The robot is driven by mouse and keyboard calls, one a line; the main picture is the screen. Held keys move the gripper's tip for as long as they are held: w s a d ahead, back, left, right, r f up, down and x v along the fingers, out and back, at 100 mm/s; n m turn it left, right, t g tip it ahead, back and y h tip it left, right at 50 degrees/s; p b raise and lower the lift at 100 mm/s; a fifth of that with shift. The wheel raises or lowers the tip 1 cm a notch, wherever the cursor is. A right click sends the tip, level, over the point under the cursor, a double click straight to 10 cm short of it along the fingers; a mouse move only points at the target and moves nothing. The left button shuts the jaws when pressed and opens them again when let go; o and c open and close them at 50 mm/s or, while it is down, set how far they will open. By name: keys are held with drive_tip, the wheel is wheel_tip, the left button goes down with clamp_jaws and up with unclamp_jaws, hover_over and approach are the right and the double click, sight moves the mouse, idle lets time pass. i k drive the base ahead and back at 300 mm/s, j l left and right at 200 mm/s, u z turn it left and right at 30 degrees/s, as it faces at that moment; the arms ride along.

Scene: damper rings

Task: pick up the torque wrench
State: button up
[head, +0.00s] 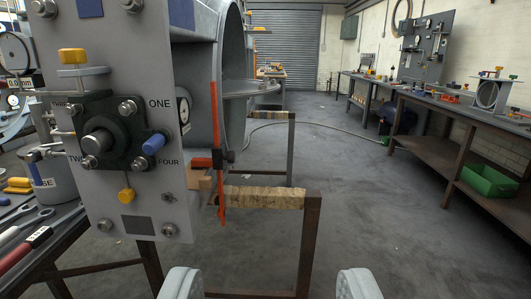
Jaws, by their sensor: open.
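My gripper (270,286) shows at the bottom edge as two pale fingertips set wide apart, open with nothing between them. At the lower left, a long tool with a red handle and a dark, lettered band (25,249) lies on a dark bench, cut off by the left edge. It may be the torque wrench, but I cannot read its lettering. A metal spanner (26,222) with a ringed end lies just behind it. Both are well left of my gripper and apart from it.
A grey upright panel (150,215) with bolts and a black flange stands between my gripper and the far left. An orange bar (216,150) stands beside a large grey duct ring. A rusty trestle (308,245) stands ahead. Open floor (390,240) lies to the right, before a workbench (455,112).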

sight(38, 238)
drive_tip(key=u, duration=1.25)
